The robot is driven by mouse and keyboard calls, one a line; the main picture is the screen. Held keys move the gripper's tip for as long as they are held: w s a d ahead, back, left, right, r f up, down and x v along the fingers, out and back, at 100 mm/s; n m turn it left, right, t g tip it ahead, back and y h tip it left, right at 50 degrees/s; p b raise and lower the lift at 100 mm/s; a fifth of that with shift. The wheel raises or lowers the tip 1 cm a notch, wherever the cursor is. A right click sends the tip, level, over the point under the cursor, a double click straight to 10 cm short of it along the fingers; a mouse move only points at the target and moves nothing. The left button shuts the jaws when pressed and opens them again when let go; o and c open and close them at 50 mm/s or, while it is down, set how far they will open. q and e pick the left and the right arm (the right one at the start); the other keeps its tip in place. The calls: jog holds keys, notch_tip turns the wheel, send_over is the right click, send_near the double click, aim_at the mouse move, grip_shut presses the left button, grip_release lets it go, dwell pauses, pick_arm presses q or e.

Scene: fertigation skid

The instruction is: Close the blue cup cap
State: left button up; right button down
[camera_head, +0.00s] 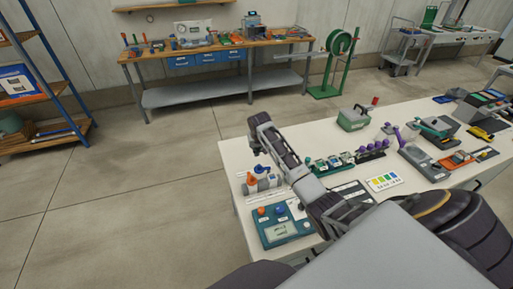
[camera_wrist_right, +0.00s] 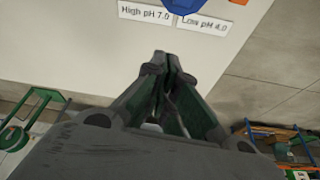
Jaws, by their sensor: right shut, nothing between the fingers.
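A blue cap (camera_head: 262,168) shows near the left end of the white table, beside an orange cap (camera_head: 250,180) at a small grey holder. I cannot tell how far the cap is open. My right gripper (camera_head: 254,145) is above the table's left end, near the caps and apart from them. Its fingers are together and empty in the right wrist view (camera_wrist_right: 161,62). My left gripper is not in view.
A teal meter box (camera_head: 283,227) with orange and blue knobs sits at the table's near left. Racks of vials (camera_head: 330,163), a colour card (camera_head: 384,181) and a green case (camera_head: 354,118) stand farther right. Open floor lies left of the white table (camera_head: 236,150).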

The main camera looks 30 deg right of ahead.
aim_at(259, 167)
jog(key=shift+s+a+f+p, duration=0.25)
jog(key=shift+s+p, duration=0.1)
jog(key=shift+s, duration=0.2)
jog(key=shift+s+a+f+p, duration=0.15)
jog(key=shift+s+f+p, duration=0.15)
jog(key=shift+s, duration=0.2)
jog(key=shift+s+a+f+p, duration=0.25)
jog(key=shift+s+p, duration=0.1)
jog(key=shift+s, duration=0.2)
